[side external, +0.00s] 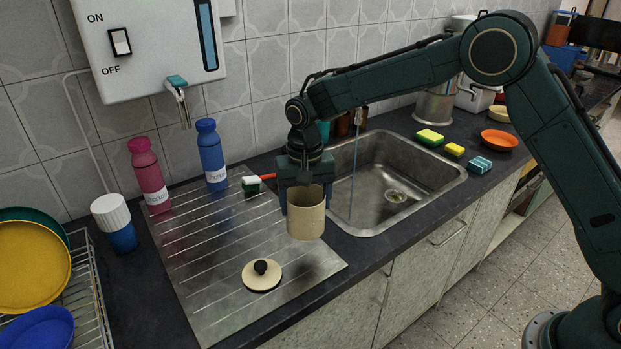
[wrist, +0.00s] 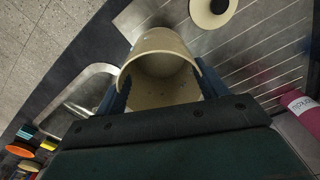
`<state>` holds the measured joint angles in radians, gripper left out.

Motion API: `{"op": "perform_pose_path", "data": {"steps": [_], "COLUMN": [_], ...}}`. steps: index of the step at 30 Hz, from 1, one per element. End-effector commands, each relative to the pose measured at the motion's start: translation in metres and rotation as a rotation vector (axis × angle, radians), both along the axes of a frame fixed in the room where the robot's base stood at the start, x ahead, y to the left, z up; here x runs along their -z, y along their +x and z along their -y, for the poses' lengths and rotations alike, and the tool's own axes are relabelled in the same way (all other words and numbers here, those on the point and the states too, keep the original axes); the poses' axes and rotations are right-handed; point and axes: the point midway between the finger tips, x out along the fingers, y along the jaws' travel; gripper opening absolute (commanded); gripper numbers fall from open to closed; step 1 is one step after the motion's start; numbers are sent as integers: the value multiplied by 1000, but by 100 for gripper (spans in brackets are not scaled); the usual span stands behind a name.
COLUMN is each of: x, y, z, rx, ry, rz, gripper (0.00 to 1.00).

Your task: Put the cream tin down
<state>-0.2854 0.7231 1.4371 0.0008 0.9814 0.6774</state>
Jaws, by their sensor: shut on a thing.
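The cream tin (side external: 306,216) is an open-topped cylinder, held upright over the right part of the steel drainboard, close to the sink. My gripper (side external: 304,190) is shut on it from above, with a dark finger at either side of its rim. In the wrist view the tin (wrist: 160,88) shows its open mouth and an empty-looking inside between the fingers. Whether its base touches the drainboard or hangs above it I cannot tell for sure. A cream lid (side external: 261,275) with a black knob lies on the drainboard, in front and to the left of the tin.
The ribbed drainboard (side external: 205,262) has free room left of the tin. Pink (side external: 150,175) and blue (side external: 211,155) bottles stand at its back edge, near a red-handled brush (side external: 252,184). The sink (side external: 385,170) is at right, with running water. A dish rack (side external: 92,300) stands far left.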

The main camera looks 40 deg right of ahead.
Motion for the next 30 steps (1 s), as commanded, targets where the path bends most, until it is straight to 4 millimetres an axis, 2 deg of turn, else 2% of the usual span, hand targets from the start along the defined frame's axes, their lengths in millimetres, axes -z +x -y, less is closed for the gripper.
{"op": "perform_pose_path", "data": {"steps": [3, 6, 17, 25, 30], "x": [19, 29, 38, 67, 77], "y": [0, 0, 0, 0, 0], "z": [0, 0, 0, 0, 0], "rx": [0, 0, 0, 0, 0], "ry": [-1, 0, 0, 0, 1], "rz": [-1, -1, 0, -1, 1], "gripper": [46, 46, 46, 46, 46]}}
